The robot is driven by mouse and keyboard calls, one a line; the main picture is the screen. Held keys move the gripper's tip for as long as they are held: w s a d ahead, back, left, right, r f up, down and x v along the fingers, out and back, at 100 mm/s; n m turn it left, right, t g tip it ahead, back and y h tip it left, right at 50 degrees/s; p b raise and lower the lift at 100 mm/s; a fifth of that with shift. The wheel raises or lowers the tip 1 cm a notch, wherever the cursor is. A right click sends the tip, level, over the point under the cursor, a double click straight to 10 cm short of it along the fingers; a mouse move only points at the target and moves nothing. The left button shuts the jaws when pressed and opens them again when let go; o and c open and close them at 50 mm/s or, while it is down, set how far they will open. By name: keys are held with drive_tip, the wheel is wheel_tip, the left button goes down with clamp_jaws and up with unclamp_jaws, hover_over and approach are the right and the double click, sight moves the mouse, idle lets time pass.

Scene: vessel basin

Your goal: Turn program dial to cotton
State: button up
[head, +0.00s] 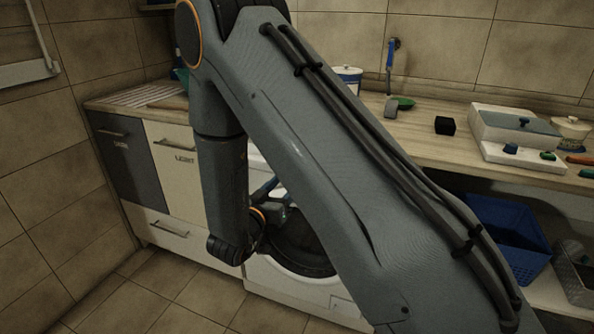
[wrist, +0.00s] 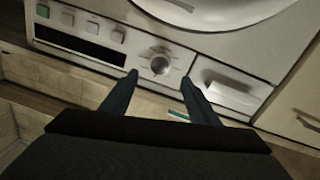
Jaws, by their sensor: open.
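The program dial (wrist: 160,64) is a round, light knob on the washing machine's white control panel (wrist: 102,31), seen in the wrist view. Its markings are too small and blurred to read. My gripper (wrist: 159,77) is open, with one finger to each side of the dial's lower part in the picture; I cannot tell if either touches it. In the head view the washing machine (head: 290,274) stands under the counter, and my arm hides its panel and the dial. My gripper is mostly hidden behind my arm there.
The panel also has a dark display (wrist: 80,45), several square buttons (wrist: 81,25) and a drawer-like handle (wrist: 229,97). Cabinets (head: 172,165) stand to the left. The counter (head: 425,140) holds several items, and a blue basket (head: 509,235) sits beneath it. The floor at front left is clear.

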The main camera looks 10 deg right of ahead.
drive_tip(key=x, duration=0.7)
drive_tip(key=shift+w+d, duration=0.1)
drive_tip(key=shift+d, duration=0.05)
drive_tip(key=c, duration=1)
drive_tip(key=shift+c, duration=0.2)
drive_tip(key=m, duration=0.8)
drive_tip(key=shift+d+y, duration=0.1)
drive_tip(key=shift+y, duration=0.2)
drive_tip(key=shift+m, duration=0.3)
